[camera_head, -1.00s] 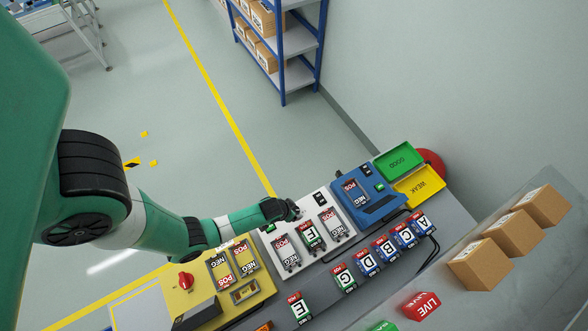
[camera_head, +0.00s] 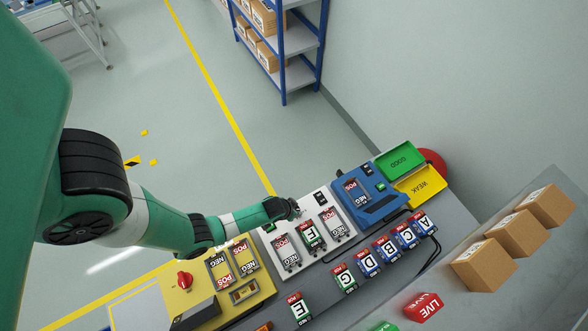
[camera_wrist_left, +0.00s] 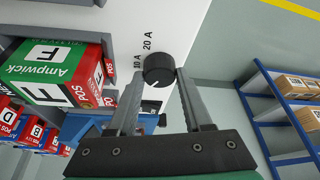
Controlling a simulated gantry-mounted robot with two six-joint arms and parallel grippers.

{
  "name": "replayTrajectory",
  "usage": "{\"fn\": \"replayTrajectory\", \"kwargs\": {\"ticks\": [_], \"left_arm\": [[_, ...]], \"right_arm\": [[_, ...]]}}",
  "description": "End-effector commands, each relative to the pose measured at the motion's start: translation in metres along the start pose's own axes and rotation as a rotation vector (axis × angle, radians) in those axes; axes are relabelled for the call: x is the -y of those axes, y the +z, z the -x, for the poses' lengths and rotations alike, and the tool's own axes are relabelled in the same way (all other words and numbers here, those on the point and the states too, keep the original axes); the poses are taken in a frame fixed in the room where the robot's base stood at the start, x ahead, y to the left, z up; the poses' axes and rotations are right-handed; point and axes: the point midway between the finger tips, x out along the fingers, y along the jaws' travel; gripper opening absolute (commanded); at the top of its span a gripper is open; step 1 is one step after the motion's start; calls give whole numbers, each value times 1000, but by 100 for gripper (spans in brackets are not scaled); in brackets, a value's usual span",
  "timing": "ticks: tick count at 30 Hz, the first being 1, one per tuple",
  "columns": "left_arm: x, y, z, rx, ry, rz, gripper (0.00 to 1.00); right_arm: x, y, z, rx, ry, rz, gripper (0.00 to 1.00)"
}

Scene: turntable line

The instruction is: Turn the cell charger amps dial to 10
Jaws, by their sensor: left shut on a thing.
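The amps dial is a round black knob (camera_wrist_left: 158,68) on the white cell charger (camera_head: 318,196), with "10 A" and "20 A" printed beside it in the left wrist view. My left gripper (camera_head: 294,209) is at the charger's far-left edge; in the left wrist view its two fingers (camera_wrist_left: 160,80) are on either side of the knob, shut on it. A small light mark shows low on the knob; which label it lines up with is hard to tell. In the head view the gripper hides the dial. My right gripper is not in view.
Lettered cells stand in front.

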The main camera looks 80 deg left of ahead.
Motion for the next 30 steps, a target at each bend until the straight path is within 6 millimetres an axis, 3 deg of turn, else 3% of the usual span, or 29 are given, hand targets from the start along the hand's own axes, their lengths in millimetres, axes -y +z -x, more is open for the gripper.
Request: {"fn": "replayTrajectory", "kwargs": {"ticks": [13,30], "left_arm": [[2,0,0,0,51,-122,0],[5,-2,-2,-2,246,-588,0]], "right_arm": [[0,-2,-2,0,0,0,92],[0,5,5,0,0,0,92]]}}
